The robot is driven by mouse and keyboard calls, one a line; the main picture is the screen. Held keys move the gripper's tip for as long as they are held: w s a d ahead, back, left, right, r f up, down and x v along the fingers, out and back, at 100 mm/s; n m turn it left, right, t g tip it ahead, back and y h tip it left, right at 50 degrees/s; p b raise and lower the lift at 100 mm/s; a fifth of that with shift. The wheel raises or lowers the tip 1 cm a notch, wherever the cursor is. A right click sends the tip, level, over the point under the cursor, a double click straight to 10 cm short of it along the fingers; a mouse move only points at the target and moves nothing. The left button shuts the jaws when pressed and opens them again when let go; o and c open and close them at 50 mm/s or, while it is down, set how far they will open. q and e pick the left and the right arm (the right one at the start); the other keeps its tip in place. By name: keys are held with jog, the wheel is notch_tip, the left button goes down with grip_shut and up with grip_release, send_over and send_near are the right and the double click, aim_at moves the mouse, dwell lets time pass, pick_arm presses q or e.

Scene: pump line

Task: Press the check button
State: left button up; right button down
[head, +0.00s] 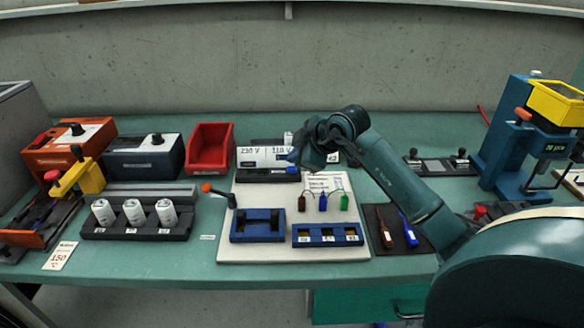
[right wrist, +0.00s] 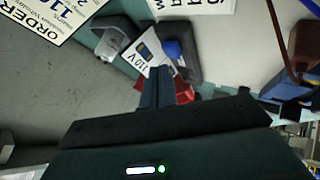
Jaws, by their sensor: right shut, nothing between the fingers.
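A dark, low tester box (head: 262,175) lies at the back of the white board, with a blue button (head: 293,170) at its right end. What looks like the same blue button (right wrist: 172,48) shows in the right wrist view, on a dark housing beside a 110 V card. My right gripper (head: 297,158) is shut and empty, close above that end of the box; the arm partly hides the area. In the right wrist view its fingertips (right wrist: 157,72) are together, just short of the button. I cannot tell whether they touch it. My left gripper is not in view.
The white board (head: 228,243) carries blue fixtures (head: 258,226) and small coloured parts. A red bin (head: 210,148) stands to the left, and a rack with white cylinders (head: 133,213) in front of it. A blue press (head: 508,150) stands at the right.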

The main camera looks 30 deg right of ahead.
aim_at(296, 170)
jog(key=shift+f, duration=0.15)
jog(key=shift+f, duration=0.3)
jog(key=shift+f+b, duration=0.35)
jog(key=shift+f, duration=0.15)
dwell(0.9)
jog(key=shift+r+p, duration=0.85)
jog(key=shift+r, duration=0.05)
jog(key=shift+r, duration=0.1)
notch_tip(296, 170, up, 5)
jog(key=p, duration=0.4)
jog(key=shift+p, duration=0.3)
